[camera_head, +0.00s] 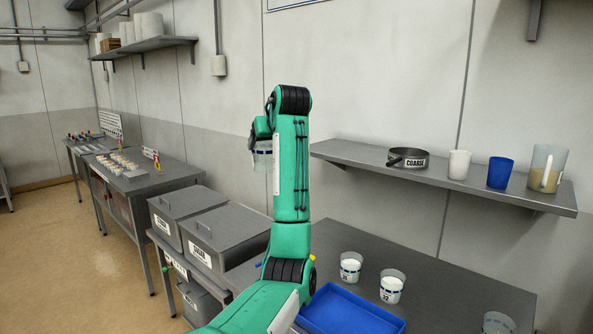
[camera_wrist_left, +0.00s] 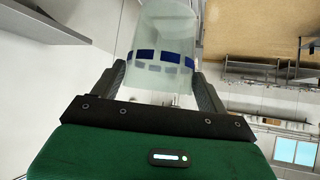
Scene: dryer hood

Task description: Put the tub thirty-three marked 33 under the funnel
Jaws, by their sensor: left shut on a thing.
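My left gripper (camera_wrist_left: 160,76) is shut on a translucent tub (camera_wrist_left: 163,35) with a dark blue band, its fingers on either side of it. In the head view the tub (camera_head: 263,160) is held up in the air beside my raised green arm, which partly hides it. The number on it cannot be read. Two similar tubs with white contents, a nearer tub (camera_head: 392,287) and a farther tub (camera_head: 350,267), stand on the grey table; their small marks are not clear. Another clear tub (camera_head: 497,324) is cut off at the bottom edge. No funnel is visible. My right gripper is not in view.
A blue tray (camera_head: 350,312) lies on the table (camera_head: 440,290). The wall shelf (camera_head: 340,151) holds a pan marked COARSE (camera_head: 408,158), white cup (camera_head: 459,165), blue cup (camera_head: 500,173) and jug (camera_head: 547,168). Lidded grey bins (camera_head: 225,235) stand left of my arm.

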